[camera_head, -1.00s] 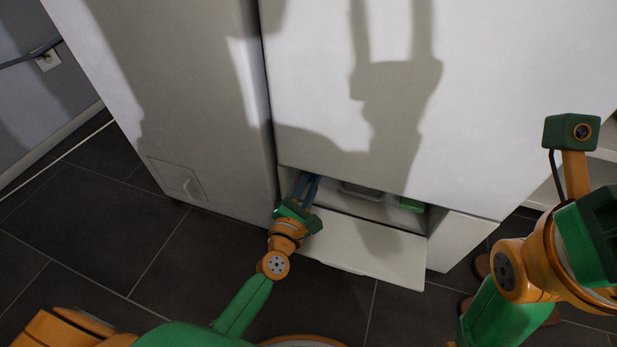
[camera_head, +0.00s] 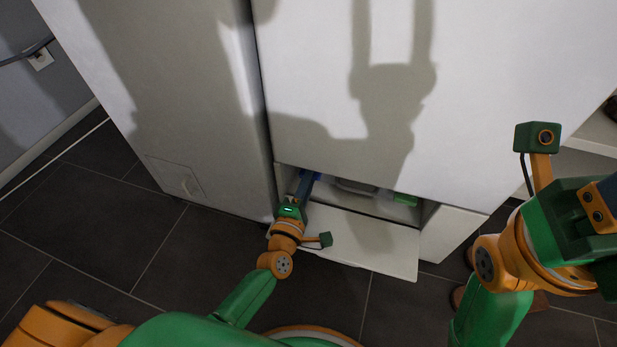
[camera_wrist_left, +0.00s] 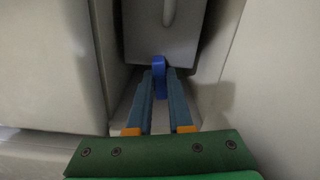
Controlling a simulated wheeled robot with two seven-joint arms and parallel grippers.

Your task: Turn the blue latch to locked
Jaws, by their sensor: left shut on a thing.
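The blue latch (camera_wrist_left: 159,72) stands upright in the left wrist view, between the tips of my left gripper's fingers, in front of a grey panel. In the head view only a bit of blue (camera_head: 317,176) shows past the fingers, inside the low opening at the left. My left gripper (camera_head: 307,181) reaches into this opening and is shut on the latch. Its fingers hide most of the latch in the head view. My right arm is at the right edge of the head view; its gripper (camera_head: 580,220) shows only in part and its fingertips cannot be made out.
A white flap (camera_head: 365,245) hangs open below the low opening in the large white cabinet (camera_head: 480,80). A grey object (camera_head: 355,187) and a green object (camera_head: 405,199) sit in the opening, right of my fingers. Side walls stand close on both sides of the left gripper.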

